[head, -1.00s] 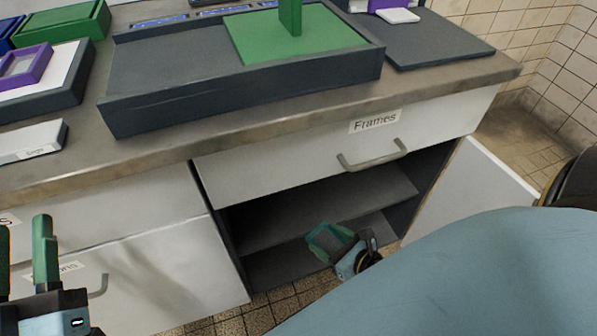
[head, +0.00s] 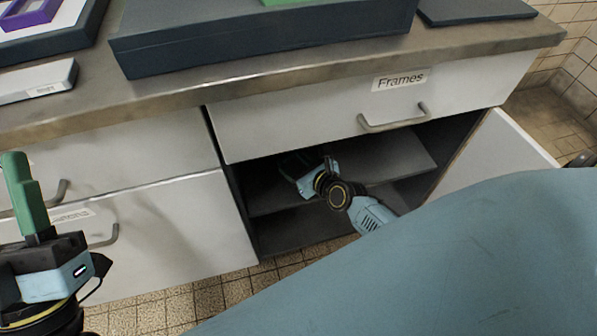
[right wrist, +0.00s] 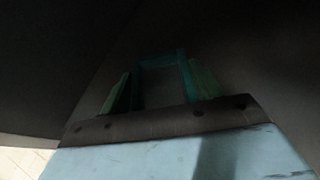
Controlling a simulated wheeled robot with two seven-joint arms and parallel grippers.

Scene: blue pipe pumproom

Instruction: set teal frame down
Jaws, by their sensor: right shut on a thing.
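In the right wrist view, the teal frame (right wrist: 160,58) is between the two green fingers of my right gripper (right wrist: 160,82), which is shut on it. In the head view, my right gripper (head: 292,168) reaches into the open cabinet under the Frames drawer, at the level of the middle shelf (head: 405,160). The frame is mostly dark and hidden there, and I cannot tell whether it touches the shelf. My left gripper (head: 20,180) is at the left edge, in front of the closed drawers. One green finger shows and the other is out of view; it looks open and empty.
The Frames drawer (head: 300,126) is closed above the opening. The cabinet door (head: 497,150) stands open at the right. The lower compartment (head: 300,228) looks empty. The counter (head: 160,88) above holds a dark tray (head: 250,40) and a small white labelled box (head: 40,82).

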